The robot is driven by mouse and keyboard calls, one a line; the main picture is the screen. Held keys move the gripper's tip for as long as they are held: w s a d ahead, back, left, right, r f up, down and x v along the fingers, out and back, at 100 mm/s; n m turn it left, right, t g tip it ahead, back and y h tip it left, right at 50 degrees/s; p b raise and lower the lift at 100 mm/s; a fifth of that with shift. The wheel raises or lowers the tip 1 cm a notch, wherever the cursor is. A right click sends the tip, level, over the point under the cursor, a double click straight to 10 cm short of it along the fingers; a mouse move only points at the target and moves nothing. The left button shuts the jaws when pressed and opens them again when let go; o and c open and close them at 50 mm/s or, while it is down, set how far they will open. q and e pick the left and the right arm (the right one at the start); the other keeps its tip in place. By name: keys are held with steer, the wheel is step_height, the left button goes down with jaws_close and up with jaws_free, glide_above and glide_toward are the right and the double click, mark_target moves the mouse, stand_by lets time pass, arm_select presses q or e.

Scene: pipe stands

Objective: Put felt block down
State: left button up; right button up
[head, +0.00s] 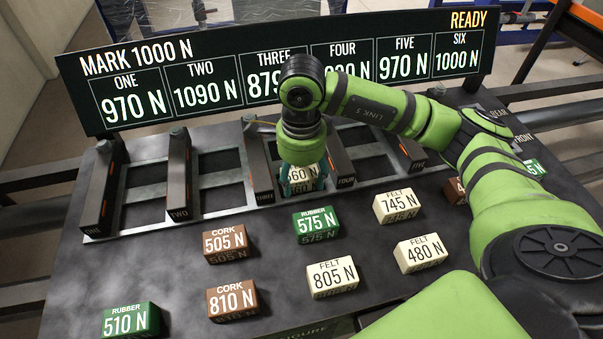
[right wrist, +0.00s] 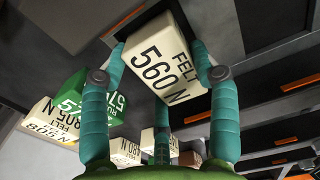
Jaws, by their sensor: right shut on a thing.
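My right gripper (head: 301,184) is shut on a cream felt block marked 560 N (head: 302,173). The gripper points down between the dark posts labelled THREE (head: 258,165) and FOUR (head: 338,160). In the right wrist view the teal fingers (right wrist: 160,62) lie along both sides of the block (right wrist: 158,72), whose FELT 560 N face shows. Whether the block touches the frame beneath it cannot be told. My left gripper is not in view.
A display board (head: 208,86) stands behind, reading MARK 1000 N and READY. Several labelled blocks lie in front of the posts, including rubber 575 N (head: 316,222), cork 505 N (head: 226,242) and felt 745 N (head: 397,204). My right arm hides part of the right side.

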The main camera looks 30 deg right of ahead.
mark_target(302, 176)
steer(key=o, duration=1.1)
steer(key=shift+r+p, duration=0.2)
steer(key=shift+p, duration=0.2)
steer(key=shift+r+b, duration=0.25)
steer(key=shift+b, duration=0.05)
step_height(302, 176, up, 11)
steer(key=b, duration=0.1)
steer(key=shift+r+b, duration=0.2)
steer(key=shift+b, duration=0.15)
